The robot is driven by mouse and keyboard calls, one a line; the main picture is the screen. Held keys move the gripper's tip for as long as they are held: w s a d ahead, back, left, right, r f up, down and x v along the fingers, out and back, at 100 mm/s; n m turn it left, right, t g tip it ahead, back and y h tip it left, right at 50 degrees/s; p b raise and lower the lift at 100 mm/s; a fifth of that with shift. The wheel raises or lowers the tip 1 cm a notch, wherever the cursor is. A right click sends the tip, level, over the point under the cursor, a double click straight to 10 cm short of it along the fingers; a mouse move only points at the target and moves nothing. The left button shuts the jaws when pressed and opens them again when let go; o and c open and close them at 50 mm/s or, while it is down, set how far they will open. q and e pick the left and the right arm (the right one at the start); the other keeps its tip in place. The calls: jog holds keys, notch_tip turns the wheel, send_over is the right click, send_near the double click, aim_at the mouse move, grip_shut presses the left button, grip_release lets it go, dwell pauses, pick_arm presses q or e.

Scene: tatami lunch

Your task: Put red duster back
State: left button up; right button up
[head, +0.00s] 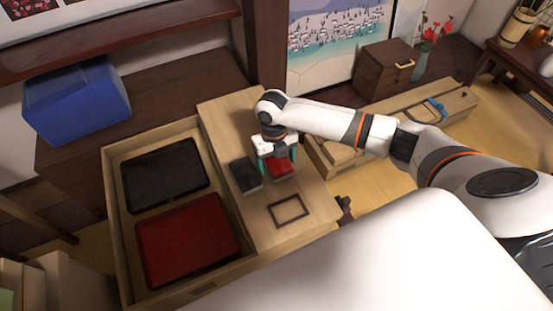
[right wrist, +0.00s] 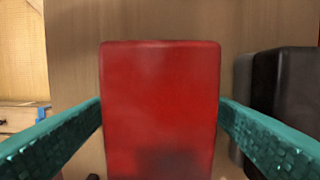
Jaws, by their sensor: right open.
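The red duster (head: 281,173) is on the light wooden top, right of the black duster (head: 244,175). My right gripper (head: 276,166) points down over the red duster, its teal fingers open. In the right wrist view the red duster (right wrist: 160,105) fills the space between the two fingers, one on each side; whether they touch it I cannot tell. A dark rectangular outline (head: 276,214) lies empty on the wooden top, nearer me. My left gripper is out of view.
Left of the wooden top, an open wooden box (head: 113,245) holds a black panel (head: 165,175) and a red panel (head: 188,238). A blue box (head: 76,105) stands at the back left. A dark cabinet (head: 383,72) stands at the back right.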

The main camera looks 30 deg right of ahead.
jog(key=shift+r, duration=0.3)
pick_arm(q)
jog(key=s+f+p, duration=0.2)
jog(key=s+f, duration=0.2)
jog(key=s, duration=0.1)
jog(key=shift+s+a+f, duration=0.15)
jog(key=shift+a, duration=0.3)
pick_arm(e)
notch_tip(320, 180, up, 12)
jog(key=w, duration=0.1)
jog(key=shift+w+f, duration=0.15)
jog(key=shift+w, duration=0.05)
